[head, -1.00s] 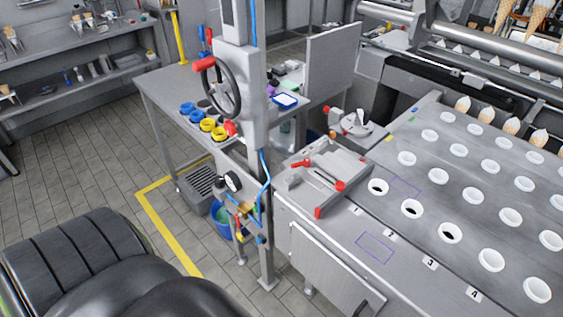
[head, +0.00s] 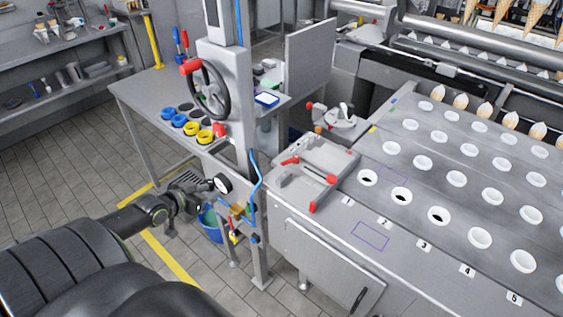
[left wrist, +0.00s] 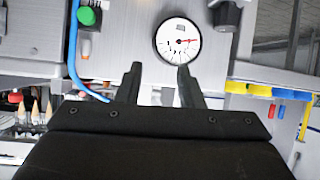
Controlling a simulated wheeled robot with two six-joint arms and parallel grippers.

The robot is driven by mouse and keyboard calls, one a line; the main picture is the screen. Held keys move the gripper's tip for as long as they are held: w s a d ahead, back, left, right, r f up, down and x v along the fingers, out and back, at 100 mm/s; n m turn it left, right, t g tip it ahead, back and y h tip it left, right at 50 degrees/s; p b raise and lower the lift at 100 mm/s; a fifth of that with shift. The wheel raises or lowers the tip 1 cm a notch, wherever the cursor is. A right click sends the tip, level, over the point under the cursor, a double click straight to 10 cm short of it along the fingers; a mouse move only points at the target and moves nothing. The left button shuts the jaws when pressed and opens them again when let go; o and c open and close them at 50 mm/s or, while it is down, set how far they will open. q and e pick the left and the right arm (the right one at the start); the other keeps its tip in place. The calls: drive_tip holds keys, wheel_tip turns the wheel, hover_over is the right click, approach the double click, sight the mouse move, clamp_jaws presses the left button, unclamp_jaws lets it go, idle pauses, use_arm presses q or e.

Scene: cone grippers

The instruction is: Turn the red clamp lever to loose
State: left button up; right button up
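Red-handled parts show in the head view: a red knob or lever (head: 220,130) low on the grey column, and red levers (head: 290,160) on the metal fixture at the corner of the cone table. I cannot tell which is the clamp lever or its setting. My left gripper (head: 206,188) is beside the round gauge (head: 222,184), below and left of the column's red part. In the left wrist view its two dark fingers (left wrist: 159,72) stand apart with nothing between them, just below the gauge (left wrist: 179,41). My right gripper is not in view.
A black handwheel (head: 208,90) with a red grip is on the column. Blue and yellow cups (head: 190,127) stand on the side table (head: 140,95). A blue hose (head: 254,180) runs down the column. The table with white cone holders (head: 440,180) fills the right.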

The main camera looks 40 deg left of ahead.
use_arm(q)
drive_tip(key=w+d+r+m+h, duration=0.2)
drive_tip(key=d+r+h, duration=0.2)
drive_tip(key=d+r, duration=0.65)
approach(290, 162)
drive_tip(key=shift+t, duration=0.4)
drive_tip(key=x, duration=0.7)
drive_tip(key=shift+w+a+f, duration=0.1)
drive_tip(key=shift+a+f, duration=0.15)
drive_tip(key=shift+f, duration=0.2)
drive_tip(key=shift+p, duration=0.3)
clamp_jaws()
